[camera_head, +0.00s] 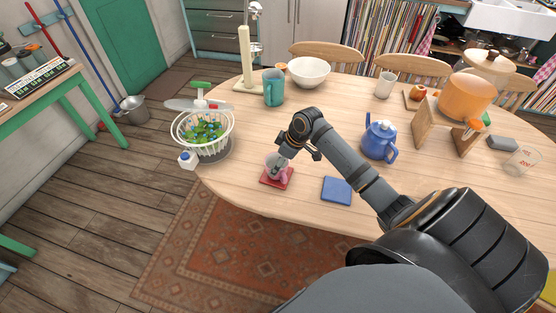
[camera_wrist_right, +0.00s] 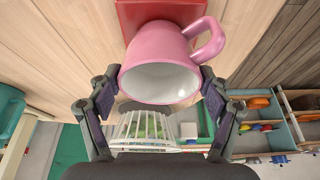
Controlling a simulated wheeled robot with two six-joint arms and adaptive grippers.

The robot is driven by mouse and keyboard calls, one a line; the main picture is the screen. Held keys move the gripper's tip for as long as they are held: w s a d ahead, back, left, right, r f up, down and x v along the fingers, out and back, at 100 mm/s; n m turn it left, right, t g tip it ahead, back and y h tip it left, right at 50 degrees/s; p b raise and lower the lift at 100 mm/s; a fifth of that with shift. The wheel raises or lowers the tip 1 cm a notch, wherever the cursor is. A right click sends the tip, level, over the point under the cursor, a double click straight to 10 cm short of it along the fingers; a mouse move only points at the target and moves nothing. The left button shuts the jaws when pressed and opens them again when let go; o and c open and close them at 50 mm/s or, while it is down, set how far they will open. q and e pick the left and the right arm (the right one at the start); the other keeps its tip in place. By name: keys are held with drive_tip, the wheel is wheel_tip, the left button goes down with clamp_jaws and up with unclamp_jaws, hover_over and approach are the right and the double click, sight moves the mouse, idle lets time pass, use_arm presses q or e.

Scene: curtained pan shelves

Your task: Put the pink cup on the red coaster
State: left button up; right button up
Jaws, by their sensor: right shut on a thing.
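The pink cup (camera_head: 271,161) is at the red coaster (camera_head: 272,181) near the table's front edge, partly hidden by my right gripper (camera_head: 281,163). In the right wrist view the pink cup (camera_wrist_right: 160,80) lies between the two fingers of my right gripper (camera_wrist_right: 160,88), which is shut on it. Its open mouth faces the camera and its handle points to the upper right. The red coaster (camera_wrist_right: 148,12) shows just beyond the cup's base. I cannot tell whether the base touches the coaster. My left gripper is in neither view.
A blue coaster (camera_head: 337,190) lies to the right of the red one. The wood around the red coaster is clear.

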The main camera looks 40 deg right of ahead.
drive_tip(key=shift+f, duration=0.2)
idle(0.4)
drive_tip(key=o, duration=1.3)
drive_tip(key=v, duration=1.2)
drive_tip(key=shift+w, duration=0.1)
drive_tip(key=shift+c, duration=0.5)
clamp_jaws()
